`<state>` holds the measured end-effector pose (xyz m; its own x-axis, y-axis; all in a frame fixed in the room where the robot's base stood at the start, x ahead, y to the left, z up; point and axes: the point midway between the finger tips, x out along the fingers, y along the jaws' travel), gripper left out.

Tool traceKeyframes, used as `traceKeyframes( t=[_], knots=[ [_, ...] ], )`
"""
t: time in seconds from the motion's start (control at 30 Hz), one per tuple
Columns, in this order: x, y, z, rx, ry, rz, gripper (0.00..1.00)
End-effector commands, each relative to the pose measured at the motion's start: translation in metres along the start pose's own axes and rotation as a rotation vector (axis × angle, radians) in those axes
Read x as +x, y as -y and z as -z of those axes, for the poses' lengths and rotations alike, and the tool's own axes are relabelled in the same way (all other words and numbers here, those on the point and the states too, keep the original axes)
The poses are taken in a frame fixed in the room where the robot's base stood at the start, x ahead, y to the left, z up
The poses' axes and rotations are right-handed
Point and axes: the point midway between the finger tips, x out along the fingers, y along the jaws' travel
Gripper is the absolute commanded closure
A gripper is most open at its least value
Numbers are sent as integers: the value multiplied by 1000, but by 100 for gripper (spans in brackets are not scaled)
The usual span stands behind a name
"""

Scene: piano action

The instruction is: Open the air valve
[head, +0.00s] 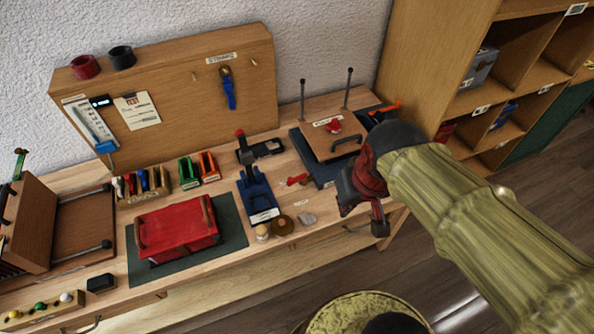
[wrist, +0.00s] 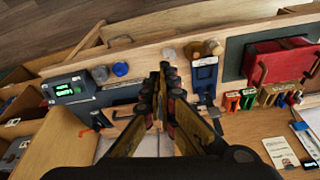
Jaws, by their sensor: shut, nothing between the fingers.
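I cannot tell for sure which part is the air valve. A small red lever (head: 298,180) lies on the bench just left of my gripper (head: 364,208) in the head view. A red knob (head: 333,126) sits on a wooden board further back. In the wrist view a dark box with green displays (wrist: 70,88) stands left of my gripper (wrist: 169,78), with a blue knob (wrist: 120,69) and a grey knob (wrist: 101,73) beside it. My gripper's fingers are together at the tips and empty, over the bench's front right part. The gripper hides the bench under it.
A blue fixture (head: 258,192), brown roll (head: 282,225) and grey stone-like piece (head: 307,218) stand left of my gripper. A red box (head: 178,229) lies on a dark green mat. A wooden shelf (head: 430,60) stands right. Open floor lies in front of the bench.

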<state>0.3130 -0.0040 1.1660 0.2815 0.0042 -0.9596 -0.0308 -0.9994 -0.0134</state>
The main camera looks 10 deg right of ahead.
Motion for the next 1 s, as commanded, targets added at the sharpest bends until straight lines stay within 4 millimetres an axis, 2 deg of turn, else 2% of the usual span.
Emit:
traceKeyframes(
  t=[0.1, 0.3, 0.47, 0.6, 0.7, 0.8, 1.0],
  knots=[
    [35, 2, 14, 9, 104, 21, 100],
    [99, 8, 44, -58, 195, 77, 100],
    [148, 11, 68, -147, 206, 120, 100],
    [184, 13, 97, -264, 157, 146, 100],
    [189, 14, 122, -350, 87, 144, 100],
    [187, 13, 138, -423, 36, 136, 100],
    [191, 12, 142, -502, 15, 130, 100]
  ],
)
